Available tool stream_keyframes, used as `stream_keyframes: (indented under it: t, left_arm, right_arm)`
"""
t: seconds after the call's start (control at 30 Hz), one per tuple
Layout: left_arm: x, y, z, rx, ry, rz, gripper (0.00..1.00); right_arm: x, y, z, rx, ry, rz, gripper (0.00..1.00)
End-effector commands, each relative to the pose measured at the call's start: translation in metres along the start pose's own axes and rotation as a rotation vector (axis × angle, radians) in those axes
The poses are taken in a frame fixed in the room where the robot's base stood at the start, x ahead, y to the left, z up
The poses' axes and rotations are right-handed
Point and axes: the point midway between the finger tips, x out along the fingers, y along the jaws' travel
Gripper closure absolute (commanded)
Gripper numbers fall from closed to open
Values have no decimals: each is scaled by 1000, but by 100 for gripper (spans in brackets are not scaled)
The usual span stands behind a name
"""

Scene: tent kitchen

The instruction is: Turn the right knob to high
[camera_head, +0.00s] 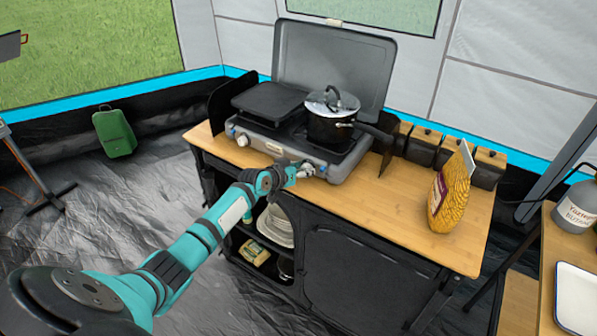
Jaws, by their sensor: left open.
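A grey camping stove (277,148) with its lid raised stands on the wooden counter. Its left knob (243,140) shows as a pale round dial on the front panel. The right knob is at the right end of the front panel, mostly hidden by my left gripper (309,169). My left gripper is open, with its fingers at the right knob; I cannot tell whether they touch it. A black pot (328,130) with a glass lid sits on the right burner, its handle pointing right. My right gripper is not in view.
A dark griddle plate (268,102) covers the left burner. A yellow bag (450,191) stands on the counter to the right, with several dark canisters (424,146) behind it. The counter front (375,205) between stove and bag is clear. Shelves below hold bowls (276,226).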

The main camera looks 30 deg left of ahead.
Motion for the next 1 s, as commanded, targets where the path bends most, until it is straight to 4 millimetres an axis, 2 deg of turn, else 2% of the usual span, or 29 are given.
stream_keyframes:
  t: [0.17,0.63,0.8,1.0]
  left_arm:
    - [-15,-1,1,1,-1,0,58]
    - [-102,-1,1,2,-2,-1,58]
    - [-117,-1,1,1,-1,-1,58]
    - [-120,-1,0,0,0,-1,58]
  right_arm:
    - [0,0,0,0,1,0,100]
    - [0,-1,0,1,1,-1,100]
    - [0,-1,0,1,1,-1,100]
    - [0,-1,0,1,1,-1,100]
